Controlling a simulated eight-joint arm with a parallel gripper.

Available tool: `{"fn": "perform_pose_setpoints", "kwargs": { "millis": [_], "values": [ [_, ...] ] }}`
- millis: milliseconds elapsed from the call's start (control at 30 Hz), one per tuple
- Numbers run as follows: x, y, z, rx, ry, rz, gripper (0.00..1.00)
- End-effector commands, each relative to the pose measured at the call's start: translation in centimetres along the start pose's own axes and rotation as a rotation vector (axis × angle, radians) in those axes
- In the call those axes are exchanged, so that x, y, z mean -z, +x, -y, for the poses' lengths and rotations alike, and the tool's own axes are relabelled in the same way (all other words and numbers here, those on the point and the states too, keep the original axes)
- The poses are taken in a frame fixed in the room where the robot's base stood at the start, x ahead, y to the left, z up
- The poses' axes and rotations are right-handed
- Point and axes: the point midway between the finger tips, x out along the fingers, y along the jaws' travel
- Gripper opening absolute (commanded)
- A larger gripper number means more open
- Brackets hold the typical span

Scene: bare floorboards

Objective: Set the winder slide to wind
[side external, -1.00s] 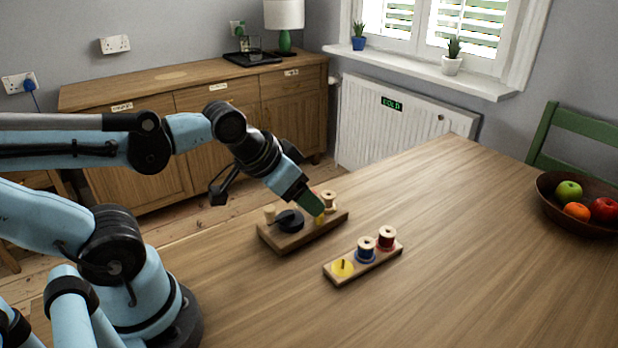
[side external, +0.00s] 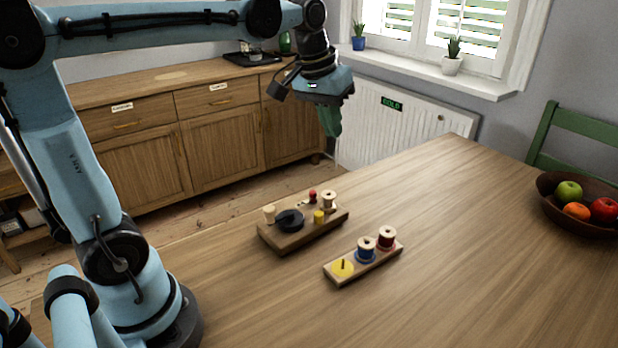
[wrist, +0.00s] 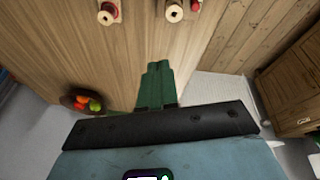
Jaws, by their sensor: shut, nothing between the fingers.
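The winder is a wooden block (side external: 283,240) on the table in the side view. It carries a black disc (side external: 290,220), a pale peg (side external: 269,213), a yellow piece (side external: 319,216), a small red knob (side external: 312,196) and a bare wooden spool (side external: 329,198). I cannot tell which piece is the slide, nor its setting. My gripper (side external: 333,133) has green fingers, shut and empty, pointing down high above the winder, touching nothing. In the wrist view the shut fingers (wrist: 156,72) show below the bare spool (wrist: 174,13) at the top edge.
A wooden rack (side external: 345,279) in front right of the winder holds a yellow disc with a pin (side external: 342,267), a blue spool (side external: 366,249) and a red spool (side external: 387,238). A fruit bowl (side external: 552,200) stands at the far right. The table between is clear.

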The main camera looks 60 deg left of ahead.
Motion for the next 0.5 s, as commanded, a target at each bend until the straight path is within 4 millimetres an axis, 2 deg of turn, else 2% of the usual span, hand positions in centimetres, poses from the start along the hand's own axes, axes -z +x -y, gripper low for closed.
{"fn": "perform_pose_setpoints", "kwargs": {
  "millis": [33, 200, 500],
  "values": [
    [1.1, 0.0, 0.3, 0.003, -0.022, 0.02, 0.0],
    [3.9, 0.1, 1.2, 0.012, -0.094, 0.096, 0.0],
    [8.0, 1.5, 3.4, 0.026, -0.221, 0.228, 0.0]
  ]
}}
